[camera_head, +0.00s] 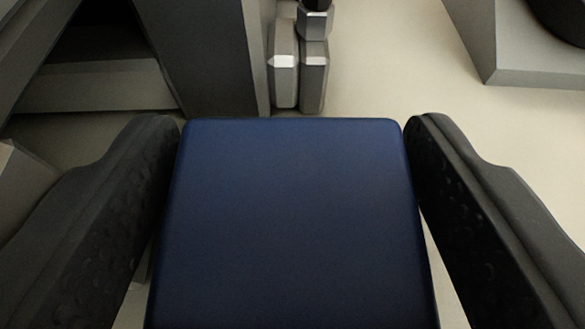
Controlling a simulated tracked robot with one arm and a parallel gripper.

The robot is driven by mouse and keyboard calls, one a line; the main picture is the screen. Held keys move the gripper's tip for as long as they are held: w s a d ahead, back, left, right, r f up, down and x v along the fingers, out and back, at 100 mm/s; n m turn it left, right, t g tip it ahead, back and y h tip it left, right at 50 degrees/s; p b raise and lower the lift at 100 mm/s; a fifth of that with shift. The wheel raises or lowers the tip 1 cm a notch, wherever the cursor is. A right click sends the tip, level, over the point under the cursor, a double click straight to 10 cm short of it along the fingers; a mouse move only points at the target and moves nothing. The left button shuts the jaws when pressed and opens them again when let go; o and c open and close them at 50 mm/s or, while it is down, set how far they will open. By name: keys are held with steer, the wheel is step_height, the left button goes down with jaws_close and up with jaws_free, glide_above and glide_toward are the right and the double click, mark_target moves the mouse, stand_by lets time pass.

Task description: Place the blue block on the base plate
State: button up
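The blue block (290,225) fills the lower middle of the view, with its smooth, dark blue face toward the camera. My gripper (292,130) has one black, textured finger on each side of the block. The fingertips press against the block's left and right sides near its far edge, and narrow strips of floor show beside it lower down. The gripper looks shut on the block. The block hides what lies beneath it. I cannot pick out the base plate with certainty.
Silver metal fittings (300,70) stand just beyond the block's far edge. A dark grey angled structure (210,55) is at the upper left. A grey base with a black round part (515,50) is at the upper right. Pale floor (400,60) lies clear between them.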

steer(key=shift+r, duration=0.1)
steer(key=shift+s+r, duration=0.15)
steer(key=shift+s, duration=0.2)
steer(key=p+v, duration=0.1)
steer(key=v, duration=1)
steer(key=shift+s+r, duration=0.1)
